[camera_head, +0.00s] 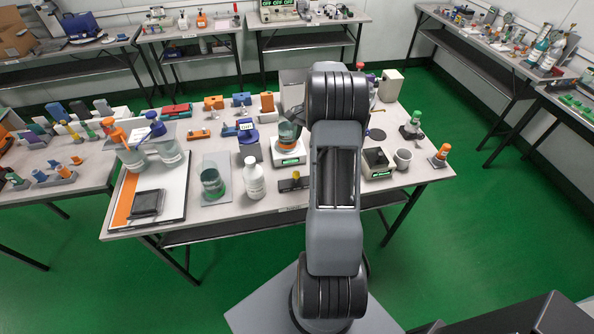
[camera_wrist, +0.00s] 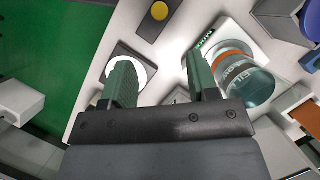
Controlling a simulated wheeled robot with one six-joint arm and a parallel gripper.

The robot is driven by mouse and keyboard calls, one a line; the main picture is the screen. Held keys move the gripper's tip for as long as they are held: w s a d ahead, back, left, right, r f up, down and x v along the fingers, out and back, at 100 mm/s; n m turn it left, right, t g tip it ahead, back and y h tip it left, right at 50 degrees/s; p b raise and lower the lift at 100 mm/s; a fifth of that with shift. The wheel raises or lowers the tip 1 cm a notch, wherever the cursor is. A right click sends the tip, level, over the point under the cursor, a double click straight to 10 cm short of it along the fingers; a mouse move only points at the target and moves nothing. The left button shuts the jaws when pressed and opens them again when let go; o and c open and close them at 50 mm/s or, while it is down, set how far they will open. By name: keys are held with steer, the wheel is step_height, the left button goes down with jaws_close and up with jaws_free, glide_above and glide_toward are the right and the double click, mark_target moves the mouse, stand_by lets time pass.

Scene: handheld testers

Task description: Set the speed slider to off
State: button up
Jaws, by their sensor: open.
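My gripper (camera_wrist: 163,75) is open in the wrist view. Its two green fingers stand apart with nothing between them. Beside the right finger is a white device (camera_wrist: 201,46) with a green-lit label. A glass beaker (camera_wrist: 240,70) with an orange band is by it. The head view shows this white device (camera_head: 289,153) on the table, left of my arm, with the beaker (camera_head: 288,133) on top. I cannot make out a speed slider or its setting in either view. My arm hides my gripper in the head view.
A dark block with a yellow button (camera_wrist: 159,11) lies near the device. A dark-topped device (camera_head: 376,158) and a mug (camera_head: 402,158) stand right of my arm. A white bottle (camera_head: 254,180) and a jar (camera_head: 212,183) stand left. The table (camera_head: 425,172) has some bare room at front right.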

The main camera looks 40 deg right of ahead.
mark_target(297, 173)
steer(key=p+x, duration=0.1)
steer(key=x, duration=1.1)
steer(key=shift+s+a+f, duration=0.1)
steer(key=shift+f, duration=0.3)
steer(key=shift+c, duration=0.3)
jaws_close()
